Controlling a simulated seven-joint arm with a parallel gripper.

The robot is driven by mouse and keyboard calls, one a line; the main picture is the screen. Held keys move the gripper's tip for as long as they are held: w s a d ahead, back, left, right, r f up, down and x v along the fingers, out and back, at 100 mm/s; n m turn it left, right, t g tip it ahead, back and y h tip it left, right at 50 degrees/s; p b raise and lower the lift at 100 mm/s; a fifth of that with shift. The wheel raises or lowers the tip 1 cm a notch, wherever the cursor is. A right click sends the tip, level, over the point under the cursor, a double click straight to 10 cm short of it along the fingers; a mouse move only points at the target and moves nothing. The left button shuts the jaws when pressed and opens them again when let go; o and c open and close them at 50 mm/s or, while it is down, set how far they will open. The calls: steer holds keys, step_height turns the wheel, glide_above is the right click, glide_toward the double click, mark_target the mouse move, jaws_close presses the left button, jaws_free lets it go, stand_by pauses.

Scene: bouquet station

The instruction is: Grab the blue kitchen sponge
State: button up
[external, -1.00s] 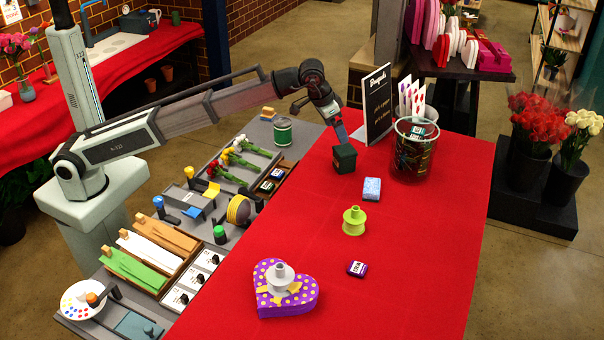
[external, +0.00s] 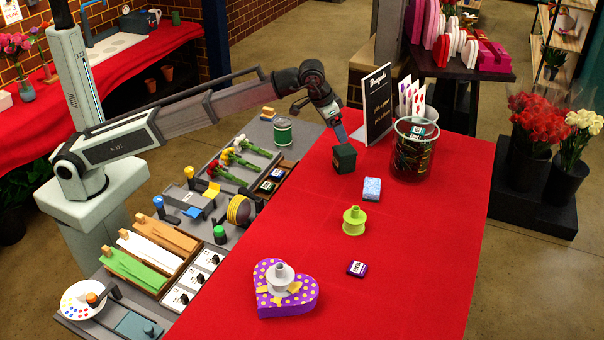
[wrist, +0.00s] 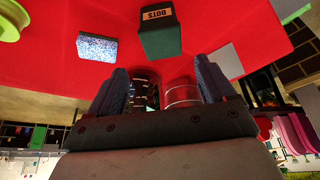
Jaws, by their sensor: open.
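The blue kitchen sponge (external: 372,189) is a small speckled light-blue block lying on the red tablecloth, right of and nearer the camera than my gripper. It also shows in the wrist view (wrist: 96,47), at the upper left, beyond my left finger. My gripper (wrist: 163,82) is open, with its two dark fingers spread and nothing held between them. In the external view my gripper (external: 339,132) is above and just behind a dark green box, apart from the sponge. Its fingertips are hard to make out there.
The dark green box (external: 344,159), labelled DOTS in the wrist view (wrist: 161,32), stands beside the sponge. A black sign (external: 377,103) and a glass bucket (external: 413,150) stand behind. Open cloth (external: 430,240) lies to the right.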

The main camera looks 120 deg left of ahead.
steer(key=w+d, duration=0.2)
steer(key=m+g+h, duration=0.3)
steer(key=m, duration=2.1)
glide_above(372, 185)
steer(key=f, duration=0.8)
steer(key=shift+s+d+f, duration=0.1)
steer(key=shift+s+d, duration=0.05)
steer(key=shift+s, duration=0.15)
steer(key=shift+w+a+f, duration=0.15)
steer(key=shift+f, duration=1.25)
steer(key=shift+w+a+f, duration=0.1)
steer(key=shift+w+f, duration=0.05)
steer(key=shift+f, duration=1.25)
steer(key=shift+c, duration=0.5)
